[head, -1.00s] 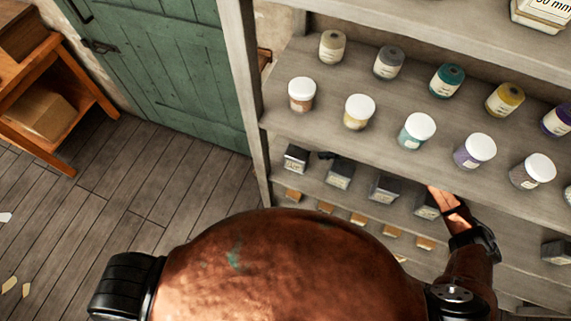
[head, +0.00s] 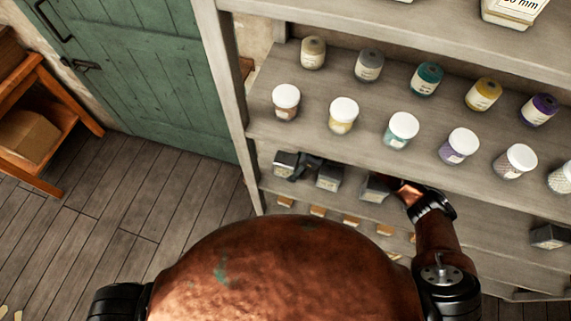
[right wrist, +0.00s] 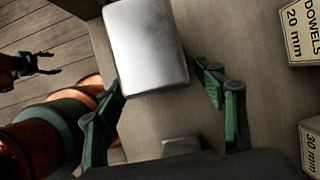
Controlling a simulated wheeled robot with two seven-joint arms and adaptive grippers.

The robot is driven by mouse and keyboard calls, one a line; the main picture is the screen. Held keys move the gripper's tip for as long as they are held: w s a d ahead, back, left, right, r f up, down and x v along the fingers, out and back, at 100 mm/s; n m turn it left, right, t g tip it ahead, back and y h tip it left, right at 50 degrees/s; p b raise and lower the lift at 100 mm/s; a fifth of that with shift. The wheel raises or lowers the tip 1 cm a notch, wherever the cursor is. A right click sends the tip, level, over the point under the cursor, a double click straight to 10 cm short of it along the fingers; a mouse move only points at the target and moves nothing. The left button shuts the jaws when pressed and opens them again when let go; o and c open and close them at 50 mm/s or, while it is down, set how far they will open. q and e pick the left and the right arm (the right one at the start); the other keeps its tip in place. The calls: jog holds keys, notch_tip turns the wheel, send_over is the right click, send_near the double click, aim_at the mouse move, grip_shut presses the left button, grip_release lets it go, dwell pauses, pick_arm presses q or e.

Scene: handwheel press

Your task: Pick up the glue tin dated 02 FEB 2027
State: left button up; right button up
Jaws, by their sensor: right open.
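Small dark grey tins with pale labels stand in a row on the lower shelf in the head view; their dates are too small to read. My right gripper (head: 298,167) reaches leftward along this shelf to the leftmost tin (head: 281,164). In the right wrist view my right gripper (right wrist: 157,76) is open, with its green-padded fingers beside the near end of that tin's bare metal top (right wrist: 146,42). I cannot tell whether they touch it. The second tin (head: 329,178) stands behind the fingers. My left gripper (right wrist: 40,65) shows small in the right wrist view, apparently open and empty over the floor.
The shelf board above the tins carries jars with white lids (head: 343,113) and bottles. A third tin (head: 376,187) stands close to my right arm. Boxes marked DOWELS 20 mm (right wrist: 304,32) and 30 mm (right wrist: 310,143) lie at the right wrist view's right edge. A shelf post (head: 232,100) stands left.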

aim_at(281, 163)
jog(key=a, duration=0.2)
jog(key=w+a, duration=0.1)
jog(key=a, duration=0.2)
jog(key=shift+w+a+f+p, duration=0.15)
jog(key=shift+w+a+p, duration=0.15)
jog(key=shift+w+p, duration=0.1)
jog(key=shift+f, duration=0.4)
jog(key=shift+w, duration=0.1)
jog(key=c, duration=1.7)
